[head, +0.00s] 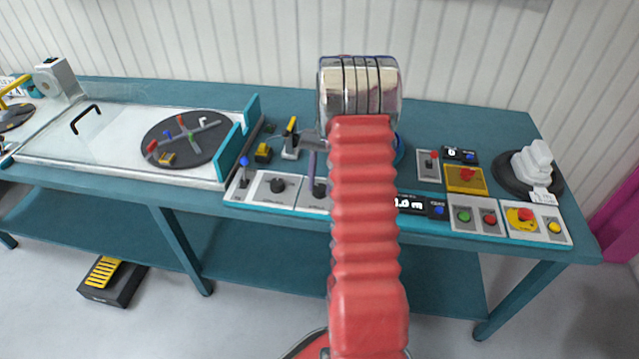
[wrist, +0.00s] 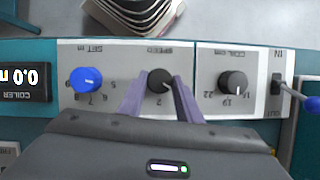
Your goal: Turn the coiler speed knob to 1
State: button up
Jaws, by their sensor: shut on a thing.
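The coiler speed knob (wrist: 160,79) is a small black knob on a grey panel. The upside-down word SPEED stands above it in the wrist view, and a 2 shows below it. My gripper (wrist: 158,84) has its two purple fingers on either side of the knob, shut on it. The knob's pointer setting cannot be made out. In the head view the knob (head: 319,189) shows at the panel row, just below my gripper (head: 312,176), partly covered by my arm.
A black coil knob (wrist: 232,83) and a blue-tipped lever (wrist: 311,104) are right of the speed knob in the wrist view. A blue set knob (wrist: 86,80) and coiler display (wrist: 24,83) are left. The teal bench (head: 460,119) also carries a black reel disc (head: 187,138).

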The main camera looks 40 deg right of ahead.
jog(key=o, duration=0.8)
jog(key=shift+s+f, duration=0.1)
jog(key=shift+s, duration=0.05)
jog(key=shift+o, duration=1.2)
jog(key=v, duration=1.3)
jog(key=shift+w+d+r, duration=0.2)
jog(key=shift+w+r, duration=0.05)
jog(key=shift+r, duration=0.05)
